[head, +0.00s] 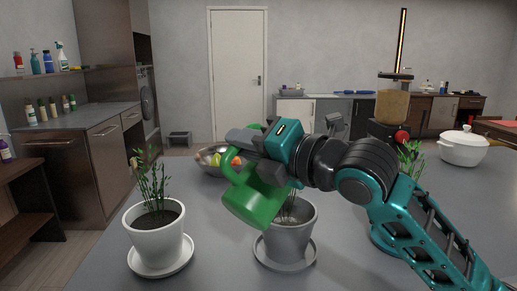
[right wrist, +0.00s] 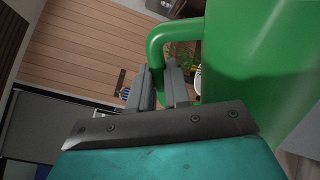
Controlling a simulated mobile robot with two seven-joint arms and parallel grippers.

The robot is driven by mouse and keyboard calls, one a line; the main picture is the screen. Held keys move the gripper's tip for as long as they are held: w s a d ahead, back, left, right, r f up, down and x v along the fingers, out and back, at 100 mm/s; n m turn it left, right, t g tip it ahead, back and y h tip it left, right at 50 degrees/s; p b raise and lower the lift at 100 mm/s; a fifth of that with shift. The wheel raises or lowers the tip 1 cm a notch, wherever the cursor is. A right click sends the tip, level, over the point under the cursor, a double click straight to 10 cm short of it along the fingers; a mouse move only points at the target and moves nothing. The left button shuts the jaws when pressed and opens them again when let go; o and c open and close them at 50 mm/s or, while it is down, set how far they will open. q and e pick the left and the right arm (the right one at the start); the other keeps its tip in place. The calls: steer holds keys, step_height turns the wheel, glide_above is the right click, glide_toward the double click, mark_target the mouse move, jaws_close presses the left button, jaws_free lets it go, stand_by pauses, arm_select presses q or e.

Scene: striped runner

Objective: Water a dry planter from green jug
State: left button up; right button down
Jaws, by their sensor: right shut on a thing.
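My right gripper (head: 243,138) is shut on the handle of the green jug (head: 257,198); the right wrist view shows the fingers (right wrist: 160,88) at the handle and the jug's body (right wrist: 265,70) beside them. The jug is off the table and tilted, partly in front of the grey planter (head: 292,240). That planter stands on a grey saucer and holds thin stalks, partly hidden. A white planter (head: 155,244) with a green leafy plant stands on a white saucer at the left. More green leaves (head: 411,158) show behind my right arm, their pot mostly hidden. No water is visible.
A bowl of fruit (head: 209,160) sits behind the jug on the grey table (head: 215,255). A blender-like appliance (head: 392,105) and a white lidded pot (head: 463,148) stand at the back right. The table between the two near planters is clear.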

mark_target(245, 172)
steer(key=shift+s, duration=0.15)
steer(key=shift+s+a+n+b, duration=0.1)
steer(key=shift+a+n+b, duration=0.05)
steer(key=shift+n+b, duration=0.35)
steer(key=n+b, duration=0.2)
steer(key=b, duration=0.1)
steer(key=s+a+f+n+b, duration=0.1)
steer(key=n, duration=0.1)
steer(key=shift+b, duration=0.35)
steer(key=n, duration=0.2)
steer(key=shift+w+d+f+n+p, duration=0.15)
steer(key=shift+w+n+p, duration=0.1)
steer(key=shift+n+p, duration=0.1)
steer(key=shift+d+f+n, duration=0.15)
steer(key=shift+f+n, duration=0.1)
steer(key=shift+n, duration=0.2)
steer(key=shift+w+d+f+n, duration=0.15)
steer(key=shift+f+n, duration=0.25)
steer(key=shift+w+d+f+n+p, duration=0.15)
steer(key=shift+w+f+n+p, duration=0.15)
steer(key=shift+f+n, duration=0.3)
steer(key=shift+f+n+t, duration=0.1)
steer(key=shift+n+t, duration=0.2)
arm_select(q)
steer(key=f, duration=0.2)
steer(key=d+f, duration=0.1)
steer(key=shift+w+d+f, duration=0.1)
steer(key=shift+w+f, duration=0.1)
steer(key=shift+w, duration=0.1)
